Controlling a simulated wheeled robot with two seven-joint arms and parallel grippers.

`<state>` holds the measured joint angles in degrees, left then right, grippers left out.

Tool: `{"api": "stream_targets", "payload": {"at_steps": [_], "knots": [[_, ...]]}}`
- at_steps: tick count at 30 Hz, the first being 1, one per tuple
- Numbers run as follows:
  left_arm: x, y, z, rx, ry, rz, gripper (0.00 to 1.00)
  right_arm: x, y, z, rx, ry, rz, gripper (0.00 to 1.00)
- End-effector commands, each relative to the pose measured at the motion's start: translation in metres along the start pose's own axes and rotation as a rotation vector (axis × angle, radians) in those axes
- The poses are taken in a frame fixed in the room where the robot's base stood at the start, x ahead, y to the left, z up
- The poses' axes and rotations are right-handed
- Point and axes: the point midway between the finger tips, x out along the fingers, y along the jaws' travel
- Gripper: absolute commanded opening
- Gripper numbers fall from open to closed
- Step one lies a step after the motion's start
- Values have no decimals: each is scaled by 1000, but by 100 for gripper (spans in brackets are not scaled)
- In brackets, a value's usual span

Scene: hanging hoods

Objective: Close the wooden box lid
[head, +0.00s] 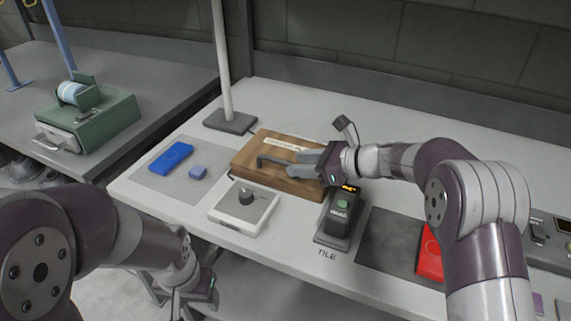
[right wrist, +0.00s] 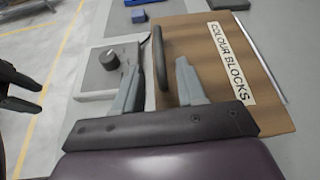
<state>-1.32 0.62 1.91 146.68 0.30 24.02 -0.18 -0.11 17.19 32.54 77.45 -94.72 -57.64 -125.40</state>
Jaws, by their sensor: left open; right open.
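The wooden box (head: 250,170) stands on the light table, and its brown lid (right wrist: 202,65) looks flat and shut on top, though I cannot tell whether a small gap is left. The lid has a dark handle (right wrist: 160,52) and a white "COLOUR BLOCKS" label (right wrist: 231,62). My right gripper (head: 290,168) is over the lid, open; in the right wrist view the handle shows between its fingers (right wrist: 158,68), and I cannot tell whether they touch it. My left gripper (head: 205,290) is open and low, in front of the table edge, away from the box.
A white device with a knob (head: 244,208) and a black device with a green button (head: 340,217) stand in front of the box. A blue block (head: 171,157) lies on a grey mat at left. A pole base (head: 230,121) stands behind. A red object (head: 430,253) lies at right.

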Motion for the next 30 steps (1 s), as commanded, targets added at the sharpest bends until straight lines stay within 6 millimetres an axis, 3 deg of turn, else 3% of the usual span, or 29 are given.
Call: {"api": "stream_targets", "payload": {"at_steps": [3,9,24,26,30], "knots": [[1,0,0,0,0,0,60,-33,-1,0,-1,0,-4,40],[2,0,0,0,0,0,60,-66,-1,-1,1,0,-2,40],[1,0,0,0,0,0,60,-72,0,1,0,0,1,40],[-6,0,-1,0,0,0,60,-75,0,7,0,0,1,40],[-42,0,-5,0,0,0,60,-89,-3,41,0,0,1,40]]}}
